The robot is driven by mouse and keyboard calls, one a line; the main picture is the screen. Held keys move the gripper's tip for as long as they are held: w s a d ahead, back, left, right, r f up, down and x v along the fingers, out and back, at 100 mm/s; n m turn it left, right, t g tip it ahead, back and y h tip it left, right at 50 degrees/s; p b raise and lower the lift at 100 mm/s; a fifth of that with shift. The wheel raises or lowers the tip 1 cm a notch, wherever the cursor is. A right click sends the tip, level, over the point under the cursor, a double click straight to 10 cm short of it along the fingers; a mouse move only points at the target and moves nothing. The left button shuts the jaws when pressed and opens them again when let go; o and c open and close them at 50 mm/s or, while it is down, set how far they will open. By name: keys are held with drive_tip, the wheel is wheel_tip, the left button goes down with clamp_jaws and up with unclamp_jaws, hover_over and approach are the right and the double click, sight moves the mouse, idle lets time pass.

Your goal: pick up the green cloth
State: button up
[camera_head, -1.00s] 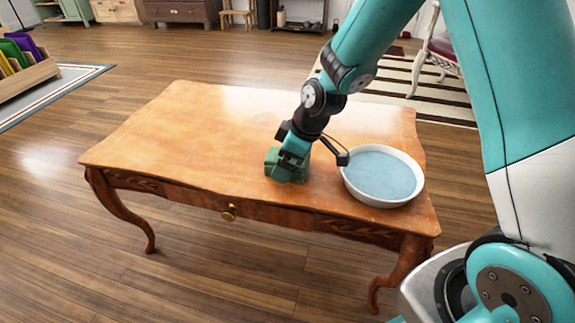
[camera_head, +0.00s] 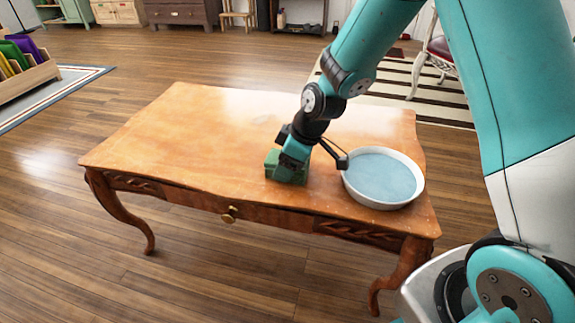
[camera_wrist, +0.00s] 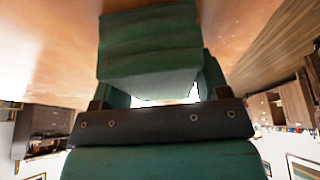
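The green cloth (camera_head: 272,164) is a thick folded block on the wooden table, near its front edge and left of the white basin. My gripper (camera_head: 292,172) is down at the cloth and covers part of it in the head view. In the wrist view, the cloth (camera_wrist: 150,45) fills the upper middle, close to the palm. The fingers (camera_wrist: 165,90) stand wide apart around it, with a bright gap between cloth and palm. The right finger shows beside the cloth; the left one is mostly hidden. Contact between fingertips and cloth is not clear.
A white basin (camera_head: 418,190) with a pale blue inside stands just right of my gripper. The table (camera_head: 170,140) is clear on its left and back. A striped rug (camera_head: 440,95) and a chair (camera_head: 437,50) lie beyond on the right.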

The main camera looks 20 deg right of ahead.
drive_tip(key=shift+r, duration=0.15)
wheel_tip(320, 180, up, 20)
drive_tip(key=p, duration=0.8)
drive_tip(key=shift+r, duration=0.15)
drive_tip(key=shift+o, duration=0.4)
drive_tip(key=shift+d, duration=0.1)
